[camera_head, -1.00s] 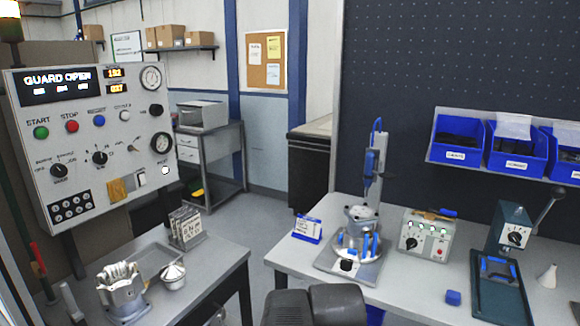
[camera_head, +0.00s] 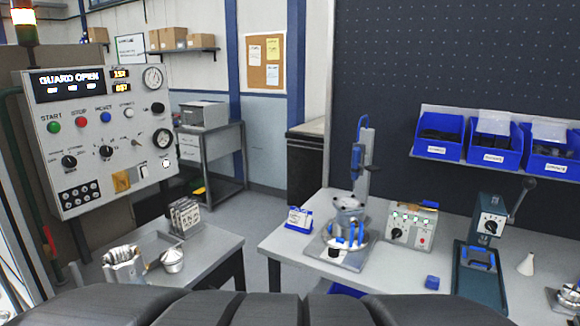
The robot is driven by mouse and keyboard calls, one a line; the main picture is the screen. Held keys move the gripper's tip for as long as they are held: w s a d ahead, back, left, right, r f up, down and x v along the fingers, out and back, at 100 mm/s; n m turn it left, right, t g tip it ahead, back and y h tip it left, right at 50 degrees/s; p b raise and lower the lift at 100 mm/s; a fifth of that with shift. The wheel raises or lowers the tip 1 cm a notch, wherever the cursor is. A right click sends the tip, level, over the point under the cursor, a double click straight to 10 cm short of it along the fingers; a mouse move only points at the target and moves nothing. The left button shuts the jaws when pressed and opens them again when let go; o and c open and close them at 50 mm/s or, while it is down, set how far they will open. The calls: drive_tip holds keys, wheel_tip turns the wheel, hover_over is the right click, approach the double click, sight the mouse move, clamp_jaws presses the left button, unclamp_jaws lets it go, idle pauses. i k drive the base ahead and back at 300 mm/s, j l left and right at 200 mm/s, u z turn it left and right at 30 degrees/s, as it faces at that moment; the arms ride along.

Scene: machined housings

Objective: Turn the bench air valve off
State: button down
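No part is clearly marked as the bench air valve, and I cannot tell which one it is. A red handle (camera_head: 48,240) stands at the left edge beside the control panel; what it belongs to is unclear. On the right bench (camera_head: 290,245), a grey box (camera_head: 410,226) has a black knob, small green lights and a red button. A dark green press-like unit (camera_head: 487,232) with a dial and a raised lever stands to its right. Dark parts of my own body fill the bottom edge. My gripper's fingertips are not visible.
A control panel (camera_head: 148,118) reading GUARD OPEN stands at left, above a grey table (camera_head: 215,258) holding a metal housing (camera_head: 124,264) and a small pot (camera_head: 172,260). Floor shows between the tables.

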sight(428, 203)
drive_tip(key=i+l, duration=0.15)
drive_tip(key=l, duration=0.2)
drive_tip(key=i+l+z, duration=0.1)
drive_tip(key=l, duration=0.3)
drive_tip(key=i+l, duration=0.2)
drive_tip(key=l, duration=0.15)
drive_tip(key=i+l, duration=0.15)
drive_tip(key=l, duration=0.25)
drive_tip(key=i+l+z, duration=0.1)
drive_tip(key=l, duration=0.25)
drive_tip(key=i+l, duration=0.2)
drive_tip(key=l, duration=0.15)
